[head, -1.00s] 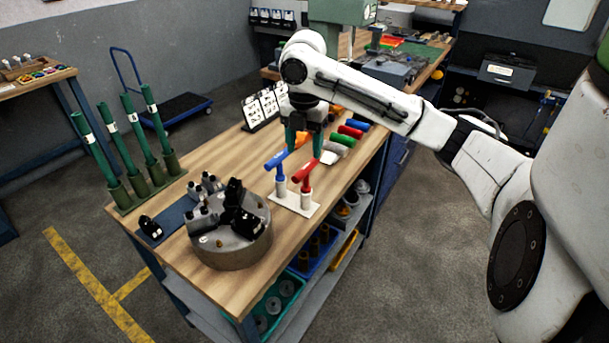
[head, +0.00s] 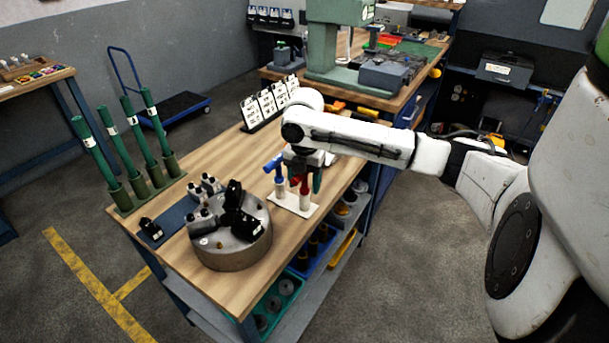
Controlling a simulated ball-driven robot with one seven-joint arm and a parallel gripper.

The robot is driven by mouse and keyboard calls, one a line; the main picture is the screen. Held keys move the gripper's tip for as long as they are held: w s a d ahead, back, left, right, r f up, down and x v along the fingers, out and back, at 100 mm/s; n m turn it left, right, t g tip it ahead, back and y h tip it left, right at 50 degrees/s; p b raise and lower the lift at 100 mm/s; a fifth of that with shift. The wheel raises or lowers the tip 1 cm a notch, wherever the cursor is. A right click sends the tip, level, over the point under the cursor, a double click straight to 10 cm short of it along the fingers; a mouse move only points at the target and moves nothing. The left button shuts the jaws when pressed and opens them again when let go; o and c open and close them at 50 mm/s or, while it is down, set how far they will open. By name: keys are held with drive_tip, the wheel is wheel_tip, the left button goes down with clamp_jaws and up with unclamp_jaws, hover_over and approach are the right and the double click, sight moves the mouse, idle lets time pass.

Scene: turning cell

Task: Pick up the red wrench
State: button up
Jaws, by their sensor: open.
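The red wrench (head: 304,187) is a T-shaped tool standing upright in a white holder (head: 291,209) on the wooden bench. My gripper (head: 305,181) is lowered over its red crossbar, with the open green fingers at either side of it. The gripper hides part of the crossbar, and I cannot tell whether a finger touches it. A blue T-shaped wrench (head: 272,163) stands in the same holder, just left of my gripper.
A round metal chuck with black jaws (head: 238,248) sits on the bench in front of the holder. Green rods (head: 110,155) stand in a rack at the left. A card stand (head: 268,105) is behind. The bench's right edge is close to the holder.

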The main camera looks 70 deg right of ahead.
clamp_jaws()
idle(0.5)
